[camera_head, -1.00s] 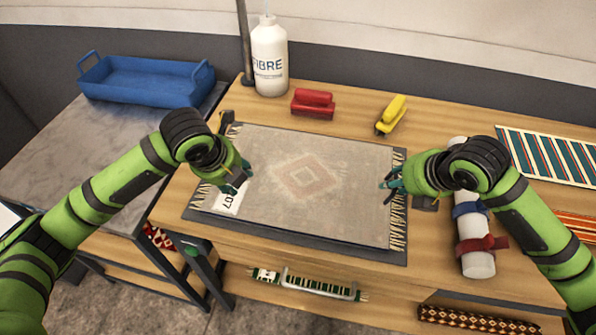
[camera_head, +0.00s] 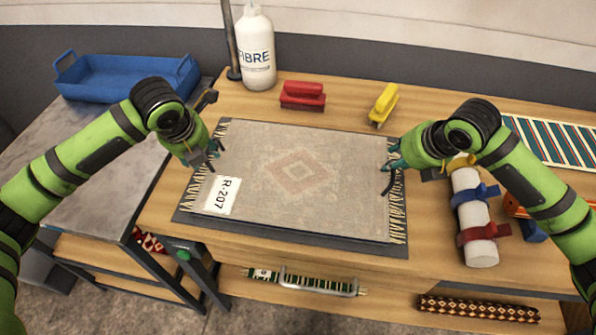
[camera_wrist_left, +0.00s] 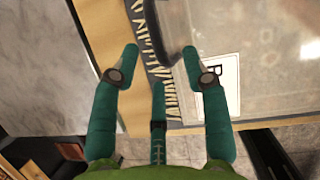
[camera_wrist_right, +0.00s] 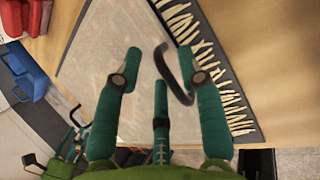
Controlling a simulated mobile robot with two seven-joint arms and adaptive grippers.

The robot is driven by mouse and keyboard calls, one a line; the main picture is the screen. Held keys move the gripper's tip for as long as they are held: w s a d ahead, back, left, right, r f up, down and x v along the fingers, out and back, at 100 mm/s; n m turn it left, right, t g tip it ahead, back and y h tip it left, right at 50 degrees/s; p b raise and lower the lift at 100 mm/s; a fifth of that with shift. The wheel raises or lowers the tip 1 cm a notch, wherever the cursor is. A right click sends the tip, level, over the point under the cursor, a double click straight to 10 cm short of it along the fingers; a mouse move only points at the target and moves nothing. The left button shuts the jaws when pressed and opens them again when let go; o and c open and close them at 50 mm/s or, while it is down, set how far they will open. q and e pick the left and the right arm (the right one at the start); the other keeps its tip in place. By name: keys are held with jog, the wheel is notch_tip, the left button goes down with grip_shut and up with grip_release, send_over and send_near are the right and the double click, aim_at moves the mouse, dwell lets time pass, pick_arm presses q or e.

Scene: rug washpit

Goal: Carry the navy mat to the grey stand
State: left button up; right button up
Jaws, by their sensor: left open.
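The dark, slate-coloured mat (camera_head: 290,234) lies flat on the wooden bench. A pale fringed rug (camera_head: 262,205) with a faded red diamond and an R-207 label lies on it. My left gripper (camera_head: 207,160) is open above the mat's left end. A dark handle (camera_wrist_left: 190,64) shows between its fingers in the left wrist view. My right gripper (camera_head: 388,178) is open over the right end. A dark curved handle (camera_wrist_right: 163,66) stands between its fingers in the right wrist view. Neither gripper visibly touches a handle. The grey-topped stand (camera_head: 100,190) is left of the bench.
A blue tray (camera_head: 120,84) sits at the stand's back. A white bottle (camera_head: 257,55), red brush (camera_head: 302,97) and yellow brush (camera_head: 383,104) stand behind the mat. A strapped white roll (camera_head: 480,250) lies right of it. The stand's front top is clear.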

aim_at(391, 162)
pick_arm(q)
jog(key=shift+x, duration=1.6)
pick_arm(e)
jog(key=shift+x, duration=1.65)
pick_arm(q)
grip_shut()
pick_arm(e)
grip_shut()
pick_arm(q)
jog(key=shift+a+r, duration=0.1)
jog(key=shift+a, duration=0.05)
pick_arm(e)
jog(key=shift+d+r, duration=0.1)
jog(key=shift+r, duration=0.05)
